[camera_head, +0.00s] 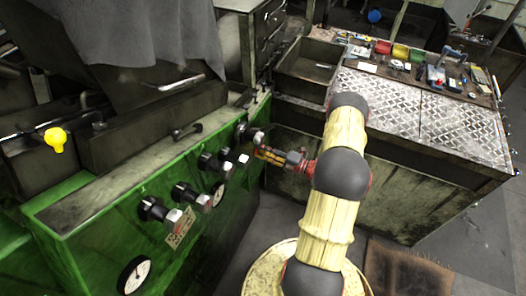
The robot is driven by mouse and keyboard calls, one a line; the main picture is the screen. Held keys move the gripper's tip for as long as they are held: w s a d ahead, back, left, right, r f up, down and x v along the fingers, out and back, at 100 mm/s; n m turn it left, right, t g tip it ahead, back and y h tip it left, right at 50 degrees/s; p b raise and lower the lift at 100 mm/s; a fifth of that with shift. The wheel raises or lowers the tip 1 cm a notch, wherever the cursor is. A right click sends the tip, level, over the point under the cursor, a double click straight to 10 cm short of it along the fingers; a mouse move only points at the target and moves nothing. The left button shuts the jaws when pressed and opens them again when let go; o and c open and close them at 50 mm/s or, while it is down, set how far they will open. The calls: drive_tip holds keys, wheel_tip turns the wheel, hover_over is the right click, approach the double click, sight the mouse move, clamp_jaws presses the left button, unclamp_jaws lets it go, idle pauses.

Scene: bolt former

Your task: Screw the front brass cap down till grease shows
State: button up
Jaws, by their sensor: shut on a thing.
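My gripper (262,153) reaches left from the end of my arm to the front face of the green machine (85,235). Its fingers are shut at the right end of that face, beside the rightmost black-and-white fittings. The front brass cap is between the fingertips; it is too small and too covered by them to make out clearly. No grease can be made out there at this size.
Several black fittings with pale ends (188,192) stick out of the green face. A round gauge (134,275) is low at left, a yellow knob (55,138) at upper left.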

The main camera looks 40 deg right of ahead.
idle(0.4)
drive_tip(key=o, duration=1)
drive_tip(key=shift+d, duration=0.1)
drive_tip(key=shift+o, duration=0.8)
drive_tip(key=shift+s, duration=0.1)
drive_tip(key=v, duration=1.1)
drive_tip(key=shift+s, duration=0.4)
drive_tip(key=shift+d, duration=0.1)
